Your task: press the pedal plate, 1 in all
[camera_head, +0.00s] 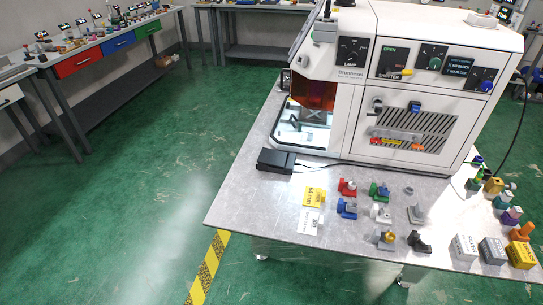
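The pedal plate appears to be the flat black block (276,160) on the metal table, at the front left of the white machine (340,90). A black cable runs from it to the right along the machine's front. Nothing touches it from above. Neither of my grippers is in the head view.
The metal table (235,205) carries yellow and white cards, several small coloured parts and labelled blocks (493,250) at the right. The machine has knobs and switches on its front. Green floor (160,180) is clear at the left. Benches with drawers (118,42) stand behind.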

